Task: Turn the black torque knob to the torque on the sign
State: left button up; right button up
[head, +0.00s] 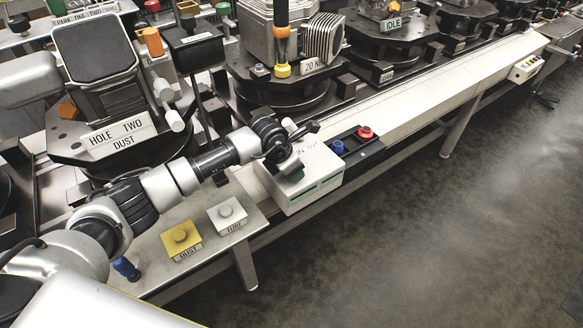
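My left gripper (298,147) is over the left end of a white box (318,183) marked IN and OUT, and covers part of its top. Dark parts of the gripper point right and down, but I cannot tell whether it is open or shut, or whether it touches the box. I cannot make out a black torque knob; it may be hidden by the gripper. A sign (322,66) starting with "20 N" stands on the fixture behind, its end cut off by a ribbed part. My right gripper is not in view.
A yellow DUST button (181,237) and a white button (227,213) sit on the front shelf. Blue (338,146) and red (365,132) knobs are on a black tray right of the box. A driver (282,40) hangs behind. The floor at right is clear.

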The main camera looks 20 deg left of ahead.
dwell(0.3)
pick_arm(q)
jog(key=o, duration=0.9)
jog(key=b+v, duration=0.1)
jog(key=v, duration=1)
jog(key=shift+d, duration=0.1)
